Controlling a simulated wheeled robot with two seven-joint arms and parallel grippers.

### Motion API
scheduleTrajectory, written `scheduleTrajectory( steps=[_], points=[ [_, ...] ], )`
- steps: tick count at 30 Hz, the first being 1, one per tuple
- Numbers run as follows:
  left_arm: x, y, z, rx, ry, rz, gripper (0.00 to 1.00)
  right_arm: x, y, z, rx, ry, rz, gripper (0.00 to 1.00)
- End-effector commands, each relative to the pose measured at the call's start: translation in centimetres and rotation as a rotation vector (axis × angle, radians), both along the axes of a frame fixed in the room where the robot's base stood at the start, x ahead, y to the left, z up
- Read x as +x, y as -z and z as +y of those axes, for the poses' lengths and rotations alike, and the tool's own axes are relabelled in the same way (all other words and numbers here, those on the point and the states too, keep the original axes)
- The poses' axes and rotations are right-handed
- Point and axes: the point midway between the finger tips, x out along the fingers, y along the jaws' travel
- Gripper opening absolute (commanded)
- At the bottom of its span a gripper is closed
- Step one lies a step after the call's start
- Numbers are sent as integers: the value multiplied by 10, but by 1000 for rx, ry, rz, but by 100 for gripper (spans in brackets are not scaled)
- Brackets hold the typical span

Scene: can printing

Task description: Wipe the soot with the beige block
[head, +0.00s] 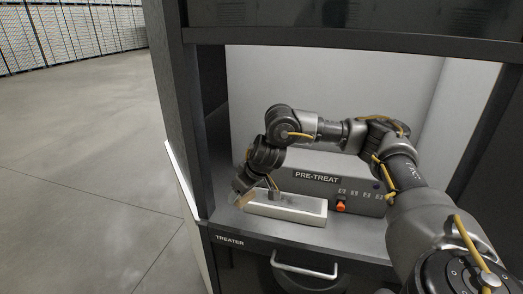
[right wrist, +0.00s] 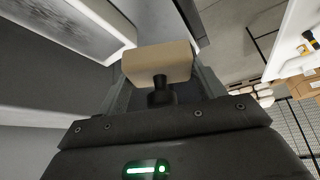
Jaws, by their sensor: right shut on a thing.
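My right gripper (head: 245,190) is at the left end of the white raised plate (head: 288,208) inside the cabinet, with its arm coming in from the right. In the right wrist view my right gripper (right wrist: 160,92) is shut on the beige block (right wrist: 157,62), holding it by a dark stem. In the head view the block (head: 238,197) is small and partly hidden by the fingers. A white-rimmed panel with a dark, speckled grey face (right wrist: 75,22) shows at upper left of the wrist view; the speckling looks like soot. Contact between block and plate cannot be told. My left gripper is not in view.
A grey PRE-TREAT box (head: 325,184) with an orange knob (head: 341,206) stands behind the plate. The cabinet's dark side post (head: 190,130) and front edge marked TREATER (head: 260,242) bound the space. Open floor lies left.

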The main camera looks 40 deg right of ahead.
Motion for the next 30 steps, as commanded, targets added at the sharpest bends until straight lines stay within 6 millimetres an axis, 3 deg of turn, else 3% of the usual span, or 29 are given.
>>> scheduleTrajectory(
  steps=[1, 3, 6, 9, 17, 23, 30],
  points=[
    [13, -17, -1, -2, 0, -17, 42, 10, -18, -23, -5, 121, -1, 47],
    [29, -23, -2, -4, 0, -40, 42, 18, -23, -50, -8, 280, -2, 47],
    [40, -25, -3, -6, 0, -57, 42, 25, -25, -77, -13, 457, -6, 47],
    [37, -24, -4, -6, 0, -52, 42, 27, -24, -90, -16, 561, -9, 47],
    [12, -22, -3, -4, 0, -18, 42, 27, -24, -96, -19, 627, -10, 47],
    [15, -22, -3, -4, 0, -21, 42, 26, -16, -95, -18, 626, -7, 47],
    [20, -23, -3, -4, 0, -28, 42, 26, 9, -95, -18, 625, -5, 47]
  ],
)
